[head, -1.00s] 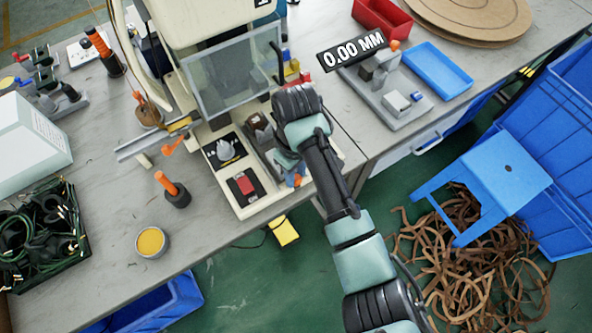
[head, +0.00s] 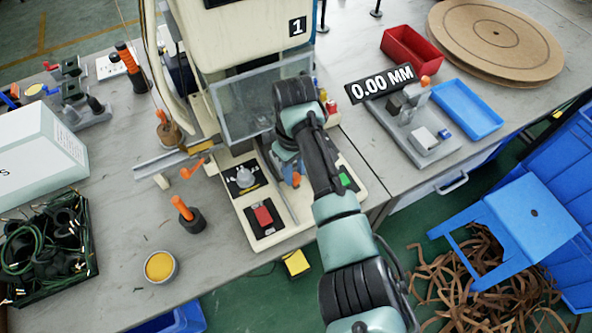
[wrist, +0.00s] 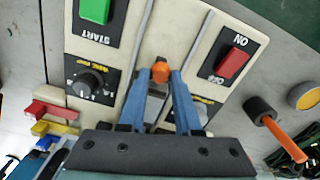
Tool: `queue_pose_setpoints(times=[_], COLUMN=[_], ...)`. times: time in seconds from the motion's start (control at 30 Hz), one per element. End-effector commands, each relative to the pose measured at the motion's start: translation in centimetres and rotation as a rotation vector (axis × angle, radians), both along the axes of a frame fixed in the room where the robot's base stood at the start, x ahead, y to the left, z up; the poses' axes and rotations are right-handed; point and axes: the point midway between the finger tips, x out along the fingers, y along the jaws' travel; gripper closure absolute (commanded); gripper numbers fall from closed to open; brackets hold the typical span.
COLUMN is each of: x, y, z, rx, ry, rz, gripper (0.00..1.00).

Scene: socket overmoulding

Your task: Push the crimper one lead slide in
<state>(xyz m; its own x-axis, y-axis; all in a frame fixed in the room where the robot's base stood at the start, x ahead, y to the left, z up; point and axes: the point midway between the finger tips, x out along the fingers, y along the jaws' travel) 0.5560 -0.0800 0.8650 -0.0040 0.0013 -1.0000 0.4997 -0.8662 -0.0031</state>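Crimper one (head: 238,35) is the cream machine with a "1" plate and a clear guard, standing on the bench. Its lower panel carries a red ON/OFF switch (wrist: 233,63), a green START button (wrist: 95,10) and dials. A small orange knob (wrist: 160,71), apparently the lead slide's handle, stands over the panel between the switches. My gripper (wrist: 161,76) has its blue fingertips on both sides of this knob and looks closed on it. In the head view my gripper (head: 291,172) is low over the panel, in front of the guard. My arm and fingers hide most of the slide.
An orange-handled tool in a black holder (head: 188,213) and a yellow-filled tin (head: 160,266) stand left of the panel. A black crate of cables (head: 50,245) is farther left. A grey gauge fixture (head: 420,130) and blue tray (head: 466,108) are at right.

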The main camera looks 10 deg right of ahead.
Motion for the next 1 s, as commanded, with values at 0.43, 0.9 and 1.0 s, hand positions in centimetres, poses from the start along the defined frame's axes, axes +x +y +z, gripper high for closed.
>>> queue_pose_setpoints(times=[0.43, 0.9, 1.0], x=[0.2, 0.3, 0.3], y=[0.0, 0.0, 0.0], z=[0.2, 7.8, 9.9], rx=[-0.002, -0.001, -0.002], ry=[-0.007, -0.012, -0.013], rz=[0.000, 0.002, 0.002], gripper=[0.39, 0.39, 0.39])
